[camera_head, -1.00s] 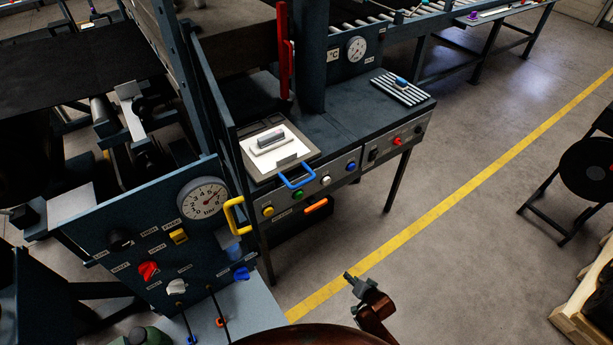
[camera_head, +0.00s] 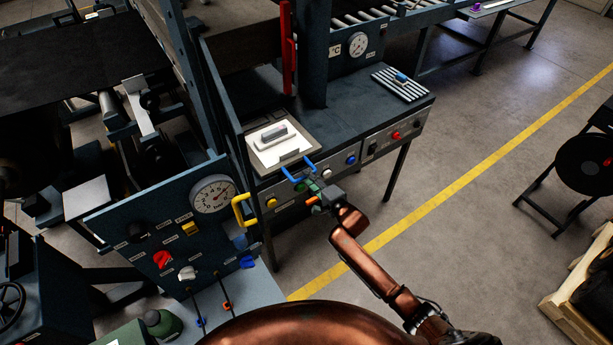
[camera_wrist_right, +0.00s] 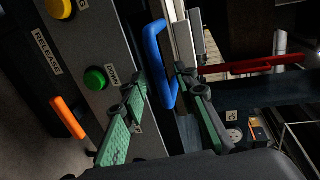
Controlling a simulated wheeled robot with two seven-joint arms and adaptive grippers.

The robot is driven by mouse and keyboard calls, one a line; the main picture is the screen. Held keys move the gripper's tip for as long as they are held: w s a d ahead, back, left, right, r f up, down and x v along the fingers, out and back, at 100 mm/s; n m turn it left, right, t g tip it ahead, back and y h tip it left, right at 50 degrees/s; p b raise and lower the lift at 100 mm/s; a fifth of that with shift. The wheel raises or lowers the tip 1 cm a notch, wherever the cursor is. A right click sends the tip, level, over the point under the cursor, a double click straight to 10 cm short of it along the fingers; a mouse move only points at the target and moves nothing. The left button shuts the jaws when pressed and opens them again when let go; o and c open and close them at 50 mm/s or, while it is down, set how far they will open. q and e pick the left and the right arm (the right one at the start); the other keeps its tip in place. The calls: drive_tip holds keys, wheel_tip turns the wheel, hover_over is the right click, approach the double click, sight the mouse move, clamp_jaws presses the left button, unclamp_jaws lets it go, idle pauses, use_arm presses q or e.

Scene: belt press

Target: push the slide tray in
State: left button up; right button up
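The slide tray (camera_head: 264,168) is a pale flat plate at the near left end of the press bench, with a white block (camera_head: 272,136) on it. Its blue handle (camera_head: 311,165) projects from the front, above the button panel. The handle (camera_wrist_right: 155,60) also shows in the right wrist view. My right gripper (camera_head: 316,190) is at the bench front, close by the handle. In the wrist view its green-padded fingers (camera_wrist_right: 164,82) are spread, with the handle showing between them near the tips. Whether they touch it I cannot tell. My left gripper is out of view.
A yellow handle (camera_head: 243,210) stands left of the tray on the gauge panel. Buttons and an orange lever (camera_wrist_right: 68,117) line the bench front near my right gripper. A red upright bar (camera_head: 288,55) stands behind the tray.

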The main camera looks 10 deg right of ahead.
drive_tip(key=shift+x, duration=1.25)
drive_tip(key=shift+c, duration=0.6)
clamp_jaws()
